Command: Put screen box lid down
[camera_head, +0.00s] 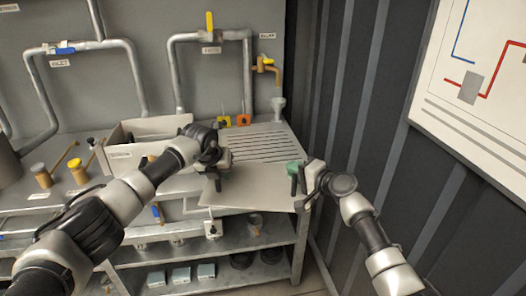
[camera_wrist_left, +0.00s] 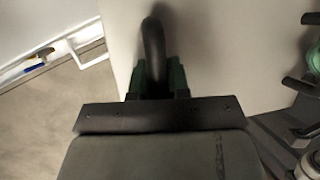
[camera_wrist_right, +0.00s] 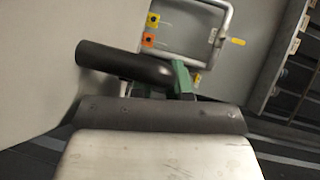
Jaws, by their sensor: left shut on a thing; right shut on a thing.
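The lid, a flat light-grey panel (camera_head: 252,188), is held roughly level over the front right of the bench. My left gripper (camera_head: 217,180) is shut on a black handle (camera_wrist_left: 153,45) at the lid's left part. My right gripper (camera_head: 295,178) is shut on another black handle (camera_wrist_right: 120,65) at its right end. The lid also shows as a pale surface in the left wrist view (camera_wrist_left: 225,50) and right wrist view (camera_wrist_right: 35,60). An open light-grey box (camera_head: 120,153) stands on the bench left of the lid, partly hidden by my left arm. I cannot tell whether the lid touches the bench.
A slatted surface (camera_head: 262,143) lies behind the lid. Pipes with a yellow-handled valve (camera_head: 210,22) rise behind the bench. A lower shelf (camera_head: 225,276) holds small boxes. A dark corrugated wall (camera_head: 350,100) bounds the right.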

